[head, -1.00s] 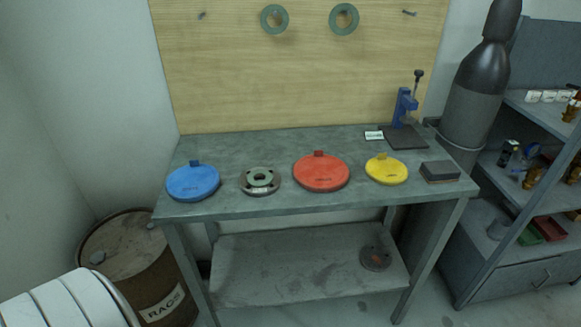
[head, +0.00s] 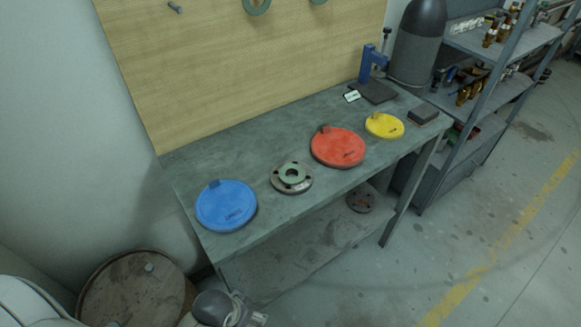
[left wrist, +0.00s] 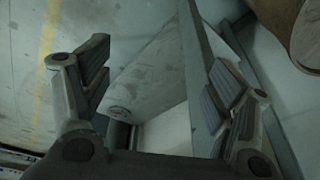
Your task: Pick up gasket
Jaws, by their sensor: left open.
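My right gripper is not in view.
Blue (head: 226,206), red (head: 338,147) and yellow (head: 384,125) discs lie on the bench. A blue press (head: 373,66) stands at its back right. A rusty barrel (head: 135,285) stands at lower left. A loaded shelf rack (head: 490,85) is at right, with open floor before it.

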